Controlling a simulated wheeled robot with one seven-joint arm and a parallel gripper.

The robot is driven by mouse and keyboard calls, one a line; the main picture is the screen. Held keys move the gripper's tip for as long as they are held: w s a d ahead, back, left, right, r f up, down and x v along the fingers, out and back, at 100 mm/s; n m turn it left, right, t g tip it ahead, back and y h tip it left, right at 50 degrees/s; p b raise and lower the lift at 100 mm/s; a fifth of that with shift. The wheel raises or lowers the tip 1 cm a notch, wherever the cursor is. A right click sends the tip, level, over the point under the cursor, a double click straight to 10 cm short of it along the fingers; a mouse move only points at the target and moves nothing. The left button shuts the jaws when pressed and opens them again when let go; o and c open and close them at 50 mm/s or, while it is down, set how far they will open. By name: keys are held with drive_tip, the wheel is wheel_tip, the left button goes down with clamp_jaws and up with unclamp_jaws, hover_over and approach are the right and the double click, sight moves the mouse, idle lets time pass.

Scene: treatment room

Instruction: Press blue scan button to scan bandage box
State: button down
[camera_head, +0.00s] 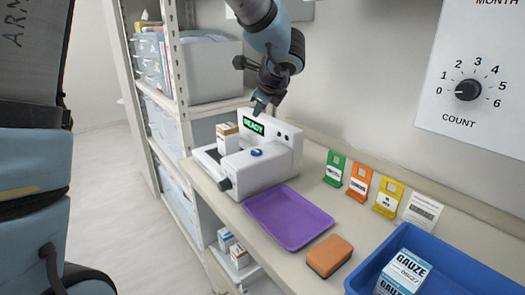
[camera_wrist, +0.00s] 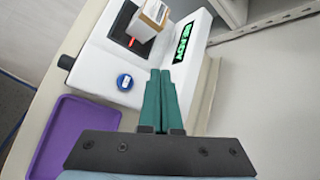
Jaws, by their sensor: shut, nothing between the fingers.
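The white scanner (camera_head: 262,165) stands on the counter with a green "READY" display (camera_head: 254,125). Its blue scan button (camera_head: 256,152) is on the top face; in the wrist view the button (camera_wrist: 125,82) lies left of my fingertips. The bandage box (camera_head: 228,138), white and orange-tan, stands on the scanner's dark plate; it also shows at the top of the wrist view (camera_wrist: 150,18), with a red light line beside it. My gripper (camera_head: 260,106) is shut and empty, above the scanner near the display. In the wrist view its green fingers (camera_wrist: 160,75) are together, apart from the button.
A purple tray (camera_head: 289,217) and an orange-brown sponge-like block (camera_head: 330,256) lie in front of the scanner. A blue bin (camera_head: 455,262) with gauze boxes (camera_head: 402,272) is at right. Colored cards (camera_head: 360,182) stand along the wall. Shelving (camera_head: 185,100) is at left.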

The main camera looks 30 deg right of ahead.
idle(0.3)
drive_tip(key=b, duration=0.6)
hover_over(259, 153)
wheel_tip(259, 153, down, 8)
drive_tip(key=shift+w+r, duration=0.15)
drive_tip(key=shift+r, duration=0.05)
drive_tip(key=shift+f+b, duration=0.65)
drive_tip(key=shift+b, duration=0.1)
drive_tip(key=shift+f, duration=0.15)
idle(0.9)
drive_tip(key=shift+f+b, duration=0.25)
drive_tip(key=shift+b, duration=0.3)
drive_tip(key=shift+f+b, duration=0.4)
idle(0.5)
drive_tip(key=shift+r, duration=0.15)
drive_tip(key=shift+r+p, duration=0.6)
drive_tip(key=shift+r, duration=0.1)
